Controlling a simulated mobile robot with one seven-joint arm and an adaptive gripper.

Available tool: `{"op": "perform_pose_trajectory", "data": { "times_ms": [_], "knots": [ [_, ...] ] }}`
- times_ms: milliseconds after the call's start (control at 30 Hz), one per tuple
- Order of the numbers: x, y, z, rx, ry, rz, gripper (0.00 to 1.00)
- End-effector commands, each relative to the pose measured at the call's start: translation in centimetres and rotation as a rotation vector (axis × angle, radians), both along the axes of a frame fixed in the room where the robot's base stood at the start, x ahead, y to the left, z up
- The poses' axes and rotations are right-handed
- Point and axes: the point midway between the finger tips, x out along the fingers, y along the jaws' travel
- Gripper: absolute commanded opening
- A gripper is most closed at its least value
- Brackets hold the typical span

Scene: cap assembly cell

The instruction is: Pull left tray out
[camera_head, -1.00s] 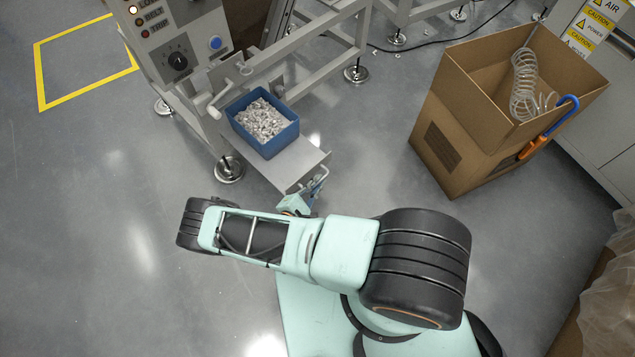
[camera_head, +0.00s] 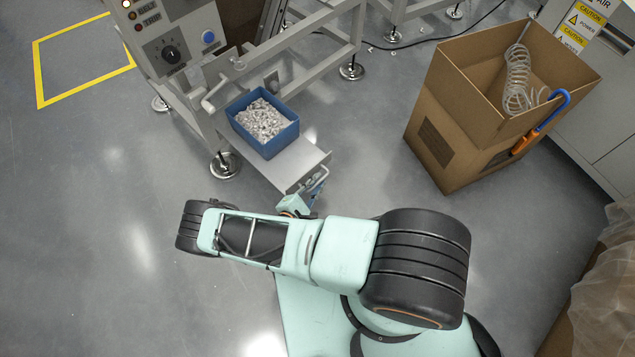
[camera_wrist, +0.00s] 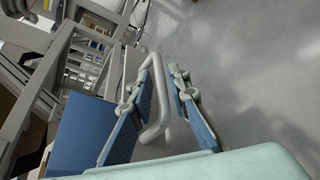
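The left tray (camera_head: 306,163) is a grey drawer-like shelf sticking out from the machine frame, with a blue bin (camera_head: 270,146) of small pale parts on it. My gripper (camera_head: 312,190) is at the tray's front edge, partly hidden by my arm in the head view. In the wrist view, the blue-padded fingers of my gripper (camera_wrist: 164,72) stand on both sides of the tray's grey bar handle (camera_wrist: 160,117). The bar lies against the left finger; contact with the right finger is unclear. The blue bin (camera_wrist: 82,135) shows left of the fingers.
The grey machine (camera_head: 170,50) with knob and lights stands behind the tray. A cardboard box (camera_head: 455,135) with a clear coiled hose is at the right. Open floor (camera_head: 100,220) lies to the left, with a yellow-marked area at top left.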

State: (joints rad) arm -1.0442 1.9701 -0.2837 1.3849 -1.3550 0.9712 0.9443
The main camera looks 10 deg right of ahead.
Motion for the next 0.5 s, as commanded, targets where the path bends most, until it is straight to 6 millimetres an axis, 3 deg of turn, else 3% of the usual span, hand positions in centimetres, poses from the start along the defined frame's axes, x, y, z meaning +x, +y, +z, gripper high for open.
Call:
{"op": "perform_pose_trajectory", "data": {
  "times_ms": [333,500],
  "knots": [
    [0.0,-0.1,0.1,-0.002,0.000,-0.001,0.26],
    [0.0,-0.1,1.2,-0.002,-0.001,0.000,0.26]
  ]
}}
